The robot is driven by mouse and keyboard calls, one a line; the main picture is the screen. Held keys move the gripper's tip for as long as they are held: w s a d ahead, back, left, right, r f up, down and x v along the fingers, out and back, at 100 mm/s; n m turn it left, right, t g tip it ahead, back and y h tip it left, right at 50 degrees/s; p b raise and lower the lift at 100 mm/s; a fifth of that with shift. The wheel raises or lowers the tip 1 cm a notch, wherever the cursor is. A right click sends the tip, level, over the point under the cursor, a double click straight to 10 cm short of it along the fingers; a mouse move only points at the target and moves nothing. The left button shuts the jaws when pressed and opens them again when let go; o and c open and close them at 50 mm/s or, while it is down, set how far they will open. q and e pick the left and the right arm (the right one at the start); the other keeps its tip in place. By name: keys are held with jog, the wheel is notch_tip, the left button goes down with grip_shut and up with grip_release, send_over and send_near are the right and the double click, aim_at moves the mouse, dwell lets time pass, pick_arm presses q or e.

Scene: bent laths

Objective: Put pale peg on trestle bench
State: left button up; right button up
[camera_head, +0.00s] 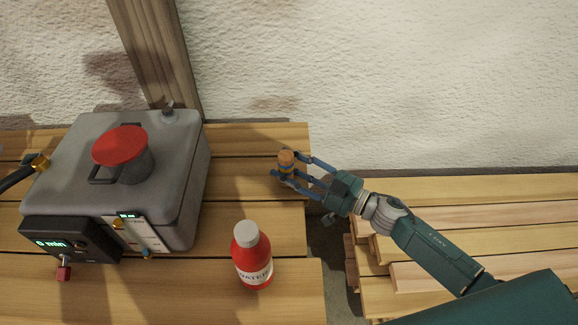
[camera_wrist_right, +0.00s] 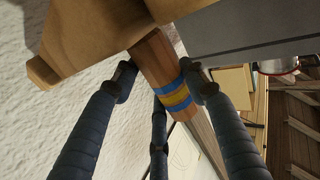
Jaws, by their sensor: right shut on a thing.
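A short wooden peg (camera_head: 286,158) with a light brown top stands roughly upright in my right gripper (camera_head: 289,166), at the right end of the trestle bench (camera_head: 245,180). The right wrist view shows the peg (camera_wrist_right: 154,60) with blue and yellow bands, between the fingers of my right gripper (camera_wrist_right: 158,82). The gripper is shut on it. The bench has a plank top. I cannot tell whether the peg's lower end touches the planks. My left gripper is not in view.
A grey box (camera_head: 175,190) with a red-topped knob and a control unit (camera_head: 70,240) reading "6 min" stands left on the bench. A red bottle (camera_head: 252,262) stands nearer. Stacked laths (camera_head: 480,190) lie right, beyond a gap. Planks between box and peg are bare.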

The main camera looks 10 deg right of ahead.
jog(key=shift+f, duration=0.15)
jog(key=o, duration=1.2)
jog(key=shift+r, duration=0.2)
jog(key=p+v, duration=0.2)
jog(key=v, duration=1)
jog(key=shift+s, duration=0.15)
